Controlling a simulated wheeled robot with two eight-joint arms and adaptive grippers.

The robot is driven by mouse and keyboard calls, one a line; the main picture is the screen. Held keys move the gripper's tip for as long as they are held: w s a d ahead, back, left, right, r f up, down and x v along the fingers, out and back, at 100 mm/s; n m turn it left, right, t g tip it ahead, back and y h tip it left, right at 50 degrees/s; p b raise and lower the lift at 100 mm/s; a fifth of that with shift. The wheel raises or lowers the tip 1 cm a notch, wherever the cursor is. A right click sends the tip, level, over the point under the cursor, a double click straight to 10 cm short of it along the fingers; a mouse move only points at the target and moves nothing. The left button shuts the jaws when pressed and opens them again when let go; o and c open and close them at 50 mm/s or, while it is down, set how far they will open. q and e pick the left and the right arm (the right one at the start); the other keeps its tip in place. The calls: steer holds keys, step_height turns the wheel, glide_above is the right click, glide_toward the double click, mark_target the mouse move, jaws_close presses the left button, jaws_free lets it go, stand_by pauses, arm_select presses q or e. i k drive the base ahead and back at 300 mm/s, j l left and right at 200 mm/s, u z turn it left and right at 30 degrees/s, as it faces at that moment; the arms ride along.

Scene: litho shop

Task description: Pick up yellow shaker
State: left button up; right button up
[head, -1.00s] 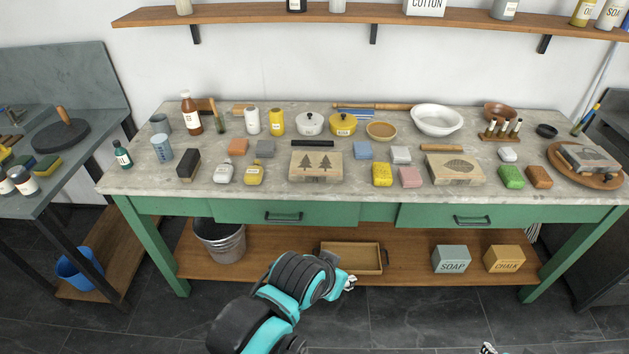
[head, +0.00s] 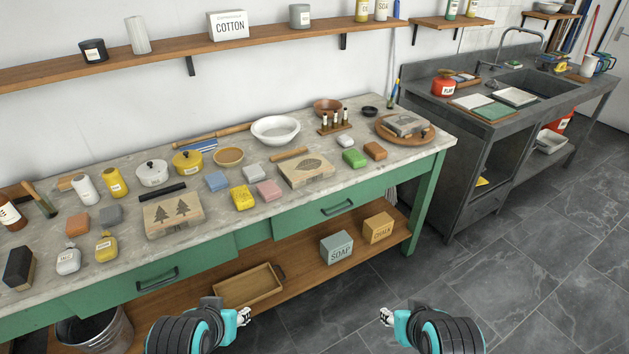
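The yellow shaker (head: 115,183) appears to be the upright yellow cylinder with a pale label. It stands at the back left of the green workbench's stone top (head: 330,182), beside a similar white shaker (head: 87,190). A squat yellow bottle (head: 105,247) stands nearer the bench's front edge. My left gripper (head: 244,316) and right gripper (head: 386,316) are at the bottom of the head view, in front of the bench and far from the yellow shaker. Both are small and partly hidden by my arms, so their opening is unclear.
White (head: 152,173) and yellow (head: 187,163) lidded pots stand right of the yellow shaker. A tree-printed block (head: 173,213) and several coloured blocks crowd the top. A wooden tray (head: 249,287) lies on the lower shelf. Grey floor (head: 530,260) is open at right.

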mark_target(112, 176)
steer(key=u, duration=1.35)
steer(key=i+j, duration=0.1)
steer(key=i, duration=0.15)
steer(key=z, duration=0.05)
